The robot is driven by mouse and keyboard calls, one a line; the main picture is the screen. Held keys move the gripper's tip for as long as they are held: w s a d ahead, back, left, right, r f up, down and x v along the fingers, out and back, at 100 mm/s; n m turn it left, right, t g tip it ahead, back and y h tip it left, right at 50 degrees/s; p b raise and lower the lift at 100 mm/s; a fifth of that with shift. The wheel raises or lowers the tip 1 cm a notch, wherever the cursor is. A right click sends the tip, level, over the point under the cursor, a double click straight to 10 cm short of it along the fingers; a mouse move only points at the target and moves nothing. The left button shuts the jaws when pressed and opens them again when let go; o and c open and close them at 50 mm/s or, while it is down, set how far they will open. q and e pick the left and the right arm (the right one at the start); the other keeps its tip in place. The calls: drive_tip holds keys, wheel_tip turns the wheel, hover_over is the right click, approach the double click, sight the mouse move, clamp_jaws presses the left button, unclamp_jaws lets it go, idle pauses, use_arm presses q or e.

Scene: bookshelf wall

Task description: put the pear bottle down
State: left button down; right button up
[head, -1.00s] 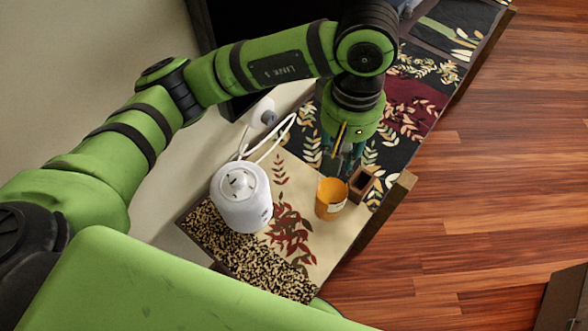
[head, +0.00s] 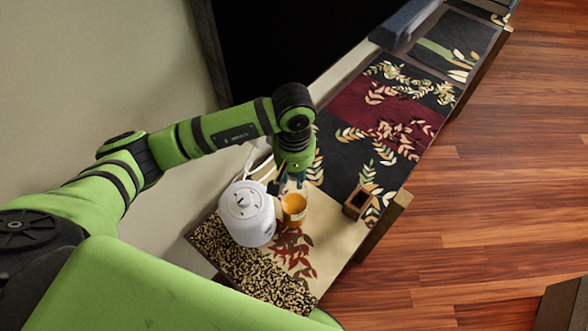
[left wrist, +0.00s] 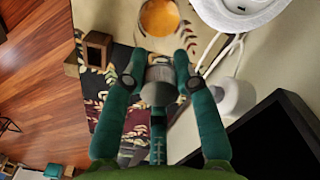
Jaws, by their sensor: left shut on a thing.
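The pear bottle (head: 294,206) appears clear, with orange contents low down and a pale label. It is just right of a white round appliance in the head view. My left gripper (head: 290,183) is above it, pointing down, shut on its upper part. In the left wrist view the left gripper (left wrist: 160,78) has a grey, cap-like part between its fingers, and the bottle's orange part (left wrist: 159,17) shows beyond the fingertips. The bottle looks about upright over the beige cloth; I cannot tell whether its base touches. My right gripper is not in view.
The white appliance (head: 247,213) stands close to the bottle, with white cords behind it. A small open wooden box (head: 357,201) is near the shelf's front edge. Beige cloth (head: 330,232) is free between bottle and box. A dark screen (head: 290,45) stands behind.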

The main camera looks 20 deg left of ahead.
use_arm(q)
drive_tip(key=shift+f, duration=0.25)
drive_tip(key=shift+f, duration=0.1)
drive_tip(key=c, duration=1)
unclamp_jaws()
drive_tip(key=shift+o, duration=0.2)
